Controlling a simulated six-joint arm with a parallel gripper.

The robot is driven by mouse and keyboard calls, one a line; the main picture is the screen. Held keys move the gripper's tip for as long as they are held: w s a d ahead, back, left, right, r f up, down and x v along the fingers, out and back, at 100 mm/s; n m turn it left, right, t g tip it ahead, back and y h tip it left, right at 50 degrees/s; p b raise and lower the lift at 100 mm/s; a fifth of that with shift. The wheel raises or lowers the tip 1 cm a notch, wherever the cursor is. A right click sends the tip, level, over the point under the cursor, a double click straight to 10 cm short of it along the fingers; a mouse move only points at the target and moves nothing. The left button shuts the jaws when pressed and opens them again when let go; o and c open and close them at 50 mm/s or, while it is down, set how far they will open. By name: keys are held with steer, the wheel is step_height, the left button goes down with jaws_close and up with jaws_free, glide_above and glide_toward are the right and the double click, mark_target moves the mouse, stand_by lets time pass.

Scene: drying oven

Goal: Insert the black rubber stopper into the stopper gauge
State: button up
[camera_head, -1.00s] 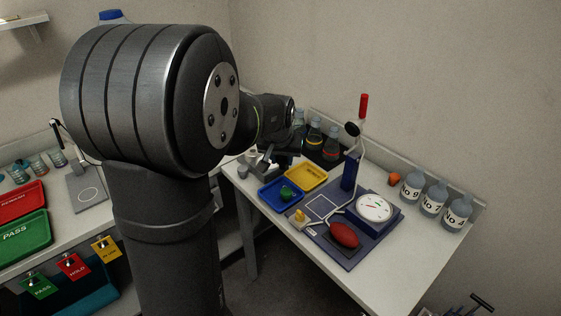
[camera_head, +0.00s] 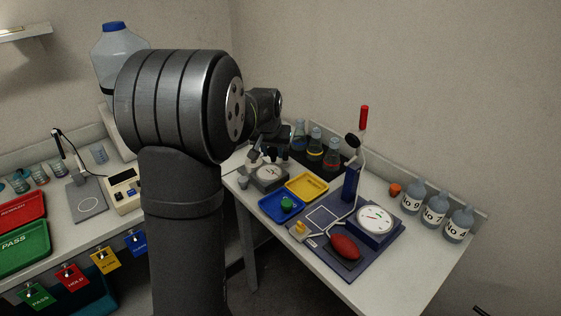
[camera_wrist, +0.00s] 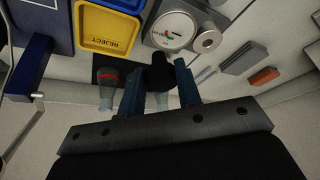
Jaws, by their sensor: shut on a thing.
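The black rubber stopper (camera_wrist: 160,73) is held between the two fingers of my gripper (camera_wrist: 158,68) in the wrist view. In the head view my gripper (camera_head: 268,156) is over the back left of the right-hand table, and the stopper is too small to make out there. The stopper gauge (camera_head: 268,180) is a grey box with a white round dial, just below my gripper in that view. In the wrist view the gauge dial (camera_wrist: 173,31) and a round metal part (camera_wrist: 207,39) lie just beyond the stopper. The stopper appears apart from the gauge.
A yellow tray (camera_head: 322,190) marked REJECT and a blue tray (camera_head: 270,209) lie near the gauge. A dial instrument with a red bulb (camera_head: 345,247) and labelled bottles (camera_head: 436,208) are to the right.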

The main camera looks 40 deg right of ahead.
steer(key=w+d+f, duration=0.1)
steer(key=w+f, duration=0.2)
steer(key=w, duration=1)
steer(key=shift+w+d+f, duration=0.2)
steer(key=shift+w+d, duration=0.1)
steer(key=shift+w, duration=0.05)
steer(key=shift+f, duration=0.15)
steer(key=shift+f, duration=2.35)
steer(key=shift+f, duration=1.2)
steer(key=o, duration=1.5)
steer(key=shift+r, duration=3.95)
